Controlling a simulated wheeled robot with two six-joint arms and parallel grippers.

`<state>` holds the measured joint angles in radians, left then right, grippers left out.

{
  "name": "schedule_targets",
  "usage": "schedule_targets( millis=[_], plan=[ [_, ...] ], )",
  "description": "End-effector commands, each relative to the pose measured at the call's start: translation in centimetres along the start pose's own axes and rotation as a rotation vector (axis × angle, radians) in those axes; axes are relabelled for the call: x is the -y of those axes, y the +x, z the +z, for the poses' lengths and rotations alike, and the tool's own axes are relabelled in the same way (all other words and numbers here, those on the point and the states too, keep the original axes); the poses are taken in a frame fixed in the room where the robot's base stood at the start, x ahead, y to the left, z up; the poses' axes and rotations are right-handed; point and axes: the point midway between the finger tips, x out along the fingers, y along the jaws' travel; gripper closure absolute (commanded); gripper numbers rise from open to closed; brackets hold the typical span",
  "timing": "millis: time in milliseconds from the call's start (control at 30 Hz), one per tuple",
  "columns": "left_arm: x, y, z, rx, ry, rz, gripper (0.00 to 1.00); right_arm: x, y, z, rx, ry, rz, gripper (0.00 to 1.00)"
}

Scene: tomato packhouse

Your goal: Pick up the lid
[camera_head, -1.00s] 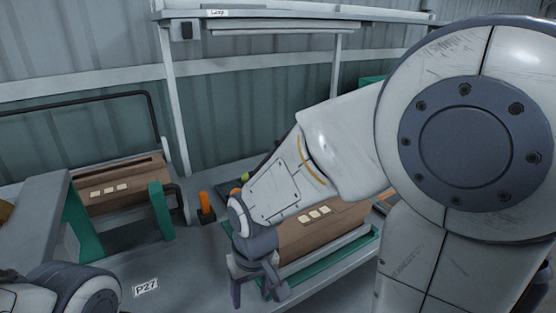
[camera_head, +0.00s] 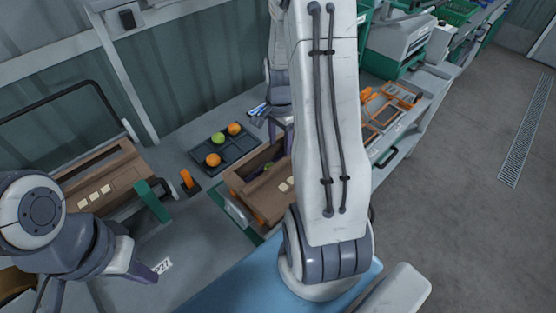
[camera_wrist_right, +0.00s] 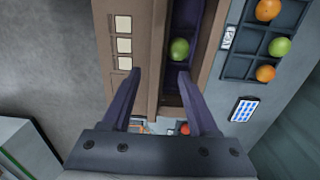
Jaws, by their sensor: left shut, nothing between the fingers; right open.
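A brown carton (camera_head: 238,185) stands at the middle of the bench, its top partly open. In the right wrist view, a brown panel with three cream labels (camera_wrist_right: 125,88), which looks like the lid, lies beside an open slot. My arm hides part of the carton in the head view. My left gripper (camera_head: 148,275) is shut and empty at lower left.
A dark tray (camera_head: 222,149) with orange and green tomatoes lies behind the carton. Another labelled brown carton (camera_head: 105,180) stands at left. An orange item (camera_head: 188,180) stands between the cartons. Orange-framed trays (camera_head: 386,115) and a machine are at right.

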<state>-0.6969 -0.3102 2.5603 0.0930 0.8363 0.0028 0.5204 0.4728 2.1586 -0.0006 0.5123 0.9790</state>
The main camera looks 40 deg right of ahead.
Motion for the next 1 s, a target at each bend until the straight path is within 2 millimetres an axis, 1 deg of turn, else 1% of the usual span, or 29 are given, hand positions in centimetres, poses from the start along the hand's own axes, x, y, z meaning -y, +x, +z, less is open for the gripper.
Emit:
schedule_targets(
  millis=[33, 100, 267, 467, 500, 600, 700, 900, 933, 967, 1000],
  plan=[
    [0.0, -0.2, 0.0, 0.000, 0.000, 0.000, 1.00, -0.1, 0.7, 0.0, 0.002, 0.001, 0.003, 0.40],
    [0.0, -0.3, 0.0, 0.000, 0.000, 0.000, 1.00, -0.1, 1.4, -0.1, 0.001, 0.000, 0.001, 0.40],
    [-0.1, -0.8, 0.0, 0.000, 0.000, 0.000, 1.00, -0.2, 2.2, 0.0, 0.001, -0.001, 0.001, 0.40],
    [-0.2, -2.2, -0.1, 0.000, 0.002, 0.000, 1.00, -0.7, 4.7, 0.1, 0.003, -0.004, 0.004, 0.40],
    [-0.2, -2.2, -0.1, 0.000, 0.003, 0.000, 1.00, -0.6, 5.4, 0.1, 0.003, -0.005, 0.003, 0.40],
    [-0.2, -2.4, -0.1, 0.000, 0.003, 0.000, 1.00, -0.5, 6.4, 0.1, 0.001, -0.006, 0.001, 0.40],
    [-0.2, -2.5, -0.1, 0.000, 0.003, 0.000, 1.00, -0.4, 6.9, 0.1, -0.001, -0.007, -0.001, 0.40],
    [-0.2, -2.4, -0.1, 0.000, 0.003, 0.000, 1.00, -0.4, 7.0, 0.1, -0.001, -0.007, -0.002, 0.40],
    [-0.2, -2.4, -0.1, 0.000, 0.003, 0.000, 1.00, -0.4, 7.0, 0.1, -0.001, -0.007, -0.002, 0.44],
    [-0.2, -2.4, -0.1, 0.000, 0.003, 0.000, 1.00, -0.4, 7.0, 0.1, -0.001, -0.007, -0.002, 0.55],
    [-0.2, -2.4, -0.1, 0.000, 0.003, 0.000, 1.00, -0.4, 7.0, 0.1, -0.001, -0.007, -0.002, 0.71]
  ],
)
